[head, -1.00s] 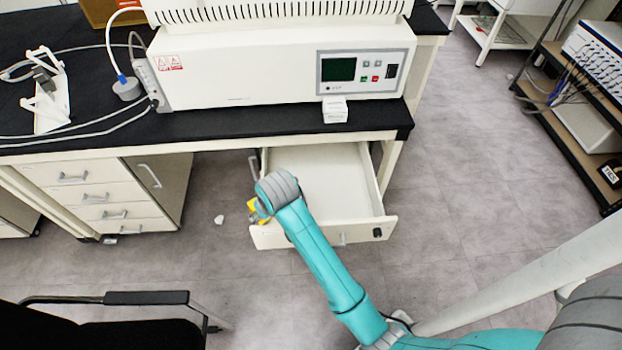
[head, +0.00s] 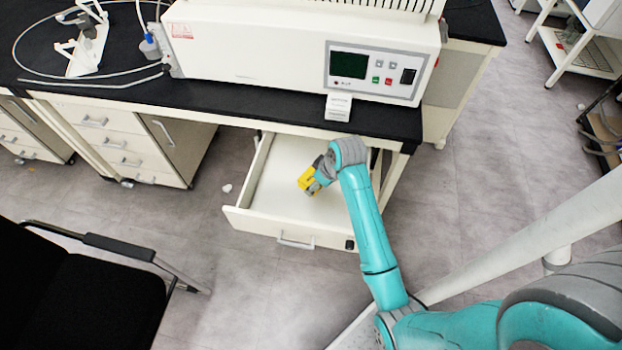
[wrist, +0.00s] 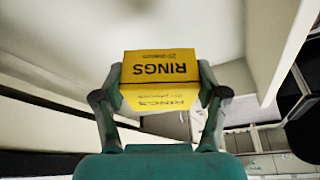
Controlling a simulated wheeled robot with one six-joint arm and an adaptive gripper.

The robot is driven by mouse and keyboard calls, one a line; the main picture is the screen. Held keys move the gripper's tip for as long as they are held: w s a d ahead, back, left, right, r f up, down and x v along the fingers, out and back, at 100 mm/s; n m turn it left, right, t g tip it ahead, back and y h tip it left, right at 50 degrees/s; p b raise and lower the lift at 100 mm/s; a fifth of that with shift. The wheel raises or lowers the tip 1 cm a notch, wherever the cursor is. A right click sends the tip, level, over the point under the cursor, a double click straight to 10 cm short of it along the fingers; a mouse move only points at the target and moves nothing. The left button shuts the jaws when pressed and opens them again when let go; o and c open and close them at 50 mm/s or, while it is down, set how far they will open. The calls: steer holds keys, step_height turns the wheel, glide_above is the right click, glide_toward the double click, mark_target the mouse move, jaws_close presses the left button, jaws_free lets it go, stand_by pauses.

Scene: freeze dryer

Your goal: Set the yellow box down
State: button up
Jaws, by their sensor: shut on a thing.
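The yellow box (head: 307,180), marked "RINGS", is held by my gripper (head: 314,184) over the open white drawer (head: 268,216) under the bench. In the wrist view the box (wrist: 160,68) sits between the two fingers of my gripper (wrist: 158,92), which press on its left and right sides. The lettering appears upside down there. The drawer's pale floor lies behind the box in the wrist view. I cannot tell whether the box touches the drawer floor. My forearm covers the right part of the drawer.
A white freeze dryer (head: 250,50) with a control panel stands on the black benchtop (head: 240,113) above the drawer. A small white block (head: 338,106) sits at the bench edge. A black chair (head: 80,285) stands at lower left. The drawer's left part is clear.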

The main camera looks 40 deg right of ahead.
glide_above(334, 201)
steer(key=s, duration=0.1)
steer(key=f, duration=0.2)
steer(key=shift+n, duration=0.4)
steer(key=shift+s+d+f, duration=0.1)
steer(key=shift+f, duration=2.35)
steer(key=shift+s+d+f, duration=0.1)
steer(key=shift+f, duration=2.3)
steer(key=o, duration=1.1)
steer(key=shift+f, duration=0.1)
steer(key=shift+o, duration=0.2)
steer(key=v, duration=1.2)
steer(key=shift+d, duration=0.2)
